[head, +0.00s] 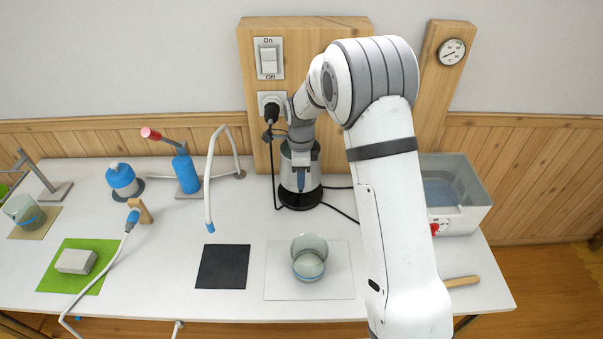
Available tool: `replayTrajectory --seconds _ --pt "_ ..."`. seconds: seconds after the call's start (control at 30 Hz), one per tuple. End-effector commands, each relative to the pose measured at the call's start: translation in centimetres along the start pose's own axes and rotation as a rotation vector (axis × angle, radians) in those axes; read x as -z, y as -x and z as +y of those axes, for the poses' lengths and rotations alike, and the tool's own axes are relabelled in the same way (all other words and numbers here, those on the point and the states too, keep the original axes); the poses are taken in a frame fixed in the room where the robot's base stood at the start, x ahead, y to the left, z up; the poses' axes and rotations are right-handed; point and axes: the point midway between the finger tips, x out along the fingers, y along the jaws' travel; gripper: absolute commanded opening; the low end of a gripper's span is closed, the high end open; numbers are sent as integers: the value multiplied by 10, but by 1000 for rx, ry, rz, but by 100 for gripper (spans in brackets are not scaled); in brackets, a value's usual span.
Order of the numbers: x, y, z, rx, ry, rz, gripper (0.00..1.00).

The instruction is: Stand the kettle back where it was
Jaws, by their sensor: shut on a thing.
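The kettle (288,174), a small grey vessel with a dark lower part, is upright at the back of the white table, below the wall switch. It is over a round black base (299,202); I cannot tell whether it rests on it or hangs just above. My gripper (303,165) comes from above and is shut on the kettle, on the side facing me. The gripper and wrist hide the kettle's top and most of its handle.
A glass jar (309,266) stands on a pale mat in front. A black mat (223,267) lies bare to its left. A blue pump (186,172) and a curved tap hose (209,180) stand left. A grey water basin (465,190) is right. Cords run near the kettle.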

Motion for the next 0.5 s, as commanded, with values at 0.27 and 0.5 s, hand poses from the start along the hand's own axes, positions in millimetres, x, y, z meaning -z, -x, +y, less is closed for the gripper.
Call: replayTrajectory --seconds 0.27,0.5 --pt "0 -26 -1 1 0 0 0" --pt "-1 -44 -2 3 1 -1 0"
